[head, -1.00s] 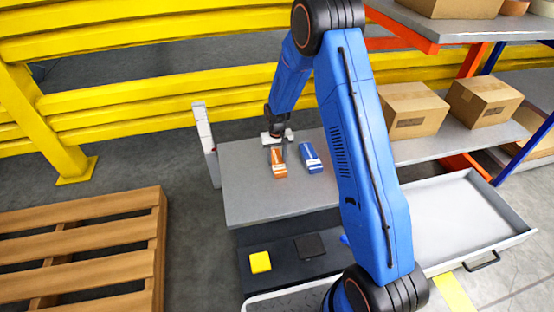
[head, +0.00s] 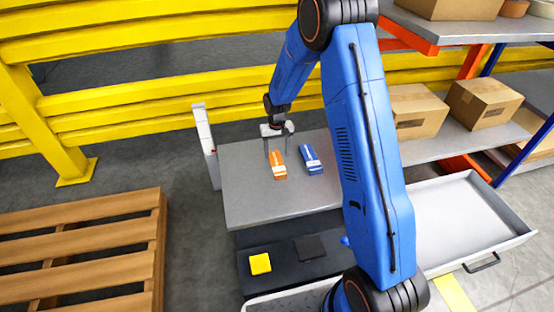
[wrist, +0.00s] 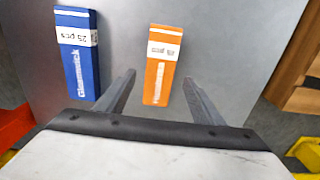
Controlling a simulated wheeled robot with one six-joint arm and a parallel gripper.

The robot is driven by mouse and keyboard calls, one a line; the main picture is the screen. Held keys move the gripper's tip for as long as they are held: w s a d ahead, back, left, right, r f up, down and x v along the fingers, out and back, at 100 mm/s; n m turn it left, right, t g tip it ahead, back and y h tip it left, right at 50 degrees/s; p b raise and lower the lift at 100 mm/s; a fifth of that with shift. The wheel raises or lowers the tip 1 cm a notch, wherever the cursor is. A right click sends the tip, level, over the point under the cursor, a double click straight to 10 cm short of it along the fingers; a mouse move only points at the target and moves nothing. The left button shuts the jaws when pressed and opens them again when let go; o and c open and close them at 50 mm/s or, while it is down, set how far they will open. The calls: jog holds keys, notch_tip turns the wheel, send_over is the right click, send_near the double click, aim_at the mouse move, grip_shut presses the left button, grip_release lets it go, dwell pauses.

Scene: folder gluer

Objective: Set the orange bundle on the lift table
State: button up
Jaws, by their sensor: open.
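The orange bundle (head: 279,166), with a white band, lies flat on the grey table top (head: 262,205). The wrist view shows the bundle (wrist: 162,66) beyond and between my fingertips, with clear space on both sides. My gripper (head: 278,147) is open and empty, just above the bundle's far end, and its fingers (wrist: 158,82) look apart from it. A blue bundle (head: 311,159) lies on the same top, right of the orange one in the head view. In the wrist view the blue bundle (wrist: 78,50) is at left.
A white post (head: 205,135) stands at the table's left edge. Below are a yellow pad (head: 260,263) and a black pad (head: 310,246). An open grey drawer (head: 455,215), shelves with cartons (head: 483,102), a wooden pallet (head: 80,250) and yellow rails (head: 150,100) surround the table.

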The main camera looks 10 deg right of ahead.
notch_tip(320, 180, up, 7)
dwell(0.3)
notch_tip(320, 180, up, 13)
jog(key=t, duration=0.1)
send_over(277, 163)
jog(key=s+d, duration=0.3)
jog(key=s, duration=0.4)
jog(key=s+d+r+t, duration=0.1)
jog(key=s+d+r, duration=0.1)
jog(key=s+r, duration=0.95)
jog(key=s+d+r+t, duration=0.1)
jog(key=s, duration=1.1)
jog(key=s+d+r+t, duration=0.1)
jog(key=s+d, duration=0.1)
jog(key=s, duration=1.1)
jog(key=shift+s+r+t, duration=0.3)
jog(key=shift+r+t, duration=0.1)
jog(key=shift+d, duration=0.1)
